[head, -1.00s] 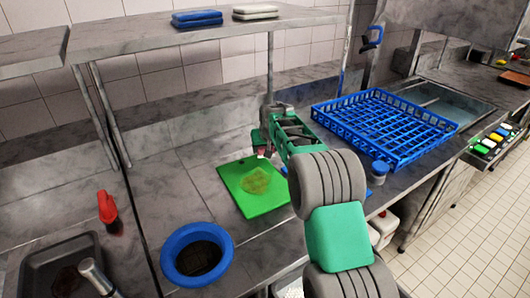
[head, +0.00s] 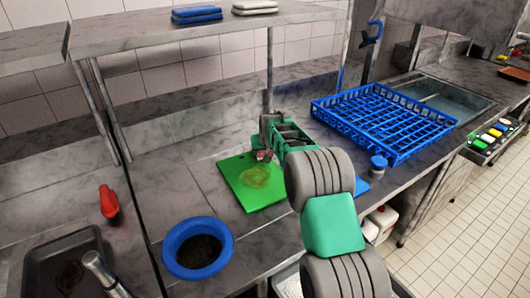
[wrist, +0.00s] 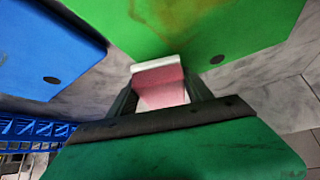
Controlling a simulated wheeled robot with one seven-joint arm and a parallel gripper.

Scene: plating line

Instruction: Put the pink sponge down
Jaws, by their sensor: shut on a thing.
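My gripper (head: 263,154) is shut on the pink sponge (wrist: 160,84), which has a pale white top layer. In the wrist view the sponge sits between the two dark fingers. In the head view only a small pink bit of the sponge (head: 261,155) shows under the gripper. The gripper is at the far right edge of a green cutting board (head: 240,178) with a brownish stain. The board also fills the top of the wrist view (wrist: 225,25). I cannot tell whether the sponge touches anything below it.
A blue board (wrist: 45,45) lies beside the green one, mostly hidden by my arm in the head view. A blue rack (head: 350,106) stands to the right, a blue-rimmed bucket (head: 180,232) at front left. A shelf (head: 110,38) overhangs the back. Bare counter lies left of the green board.

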